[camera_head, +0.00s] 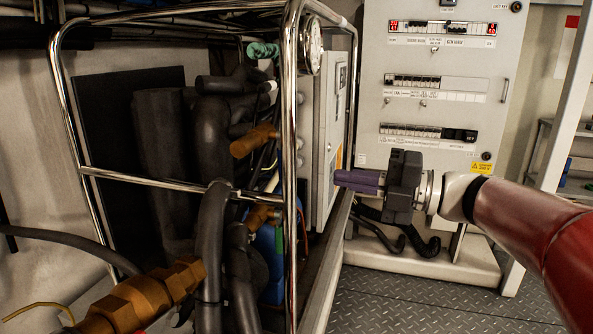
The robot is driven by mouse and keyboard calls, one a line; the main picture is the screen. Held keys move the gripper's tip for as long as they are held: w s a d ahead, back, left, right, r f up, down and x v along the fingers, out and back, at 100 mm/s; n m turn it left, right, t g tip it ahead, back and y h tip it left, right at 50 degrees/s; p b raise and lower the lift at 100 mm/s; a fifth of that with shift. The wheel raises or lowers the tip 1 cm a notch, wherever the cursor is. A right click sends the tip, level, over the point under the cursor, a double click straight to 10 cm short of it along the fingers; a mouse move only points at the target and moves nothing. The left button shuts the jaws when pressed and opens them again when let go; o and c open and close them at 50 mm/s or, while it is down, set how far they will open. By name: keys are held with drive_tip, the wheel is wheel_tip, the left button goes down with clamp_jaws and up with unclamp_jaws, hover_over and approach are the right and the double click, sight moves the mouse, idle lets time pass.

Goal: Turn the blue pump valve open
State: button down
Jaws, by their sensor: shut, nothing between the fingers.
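My gripper (338,180) has purple fingers and a dark grey body. It is shut and empty, pointing left, to the right of the chrome tube frame. A blue rounded body (268,262) sits low inside the frame, partly hidden by black hoses and a chrome post. A brass fitting (260,215) is just above it. A teal part (262,50) shows at the top of the frame. I cannot tell which part is the valve handle. My gripper appears apart from all of these.
The chrome frame (291,120) encloses thick black insulated pipes (212,140). A grey box (325,130) stands behind my fingertips. A large brass fitting (140,298) is at front left. An electrical cabinet (440,110) stands behind. The metal floor (400,305) at lower right is clear.

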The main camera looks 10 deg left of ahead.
drive_tip(key=a, duration=0.3)
drive_tip(key=a+p, duration=0.1)
drive_tip(key=a, duration=0.2)
drive_tip(key=w+a, duration=0.1)
drive_tip(key=a, duration=0.3)
drive_tip(key=shift+f, duration=0.1)
drive_tip(key=shift+w+d+f+n+b, duration=0.15)
drive_tip(key=shift+w+n+b, duration=0.2)
drive_tip(key=shift+n+b, duration=0.65)
drive_tip(key=w+r+n+g+b, duration=0.1)
drive_tip(key=w+r+n+b, duration=0.3)
drive_tip(key=n+b, duration=0.6)
drive_tip(key=w+n, duration=0.2)
drive_tip(key=n, duration=0.2)
drive_tip(key=shift+w+d+y, duration=0.2)
drive_tip(key=shift+w+y, duration=0.05)
drive_tip(key=shift+y, duration=0.05)
idle(0.6)
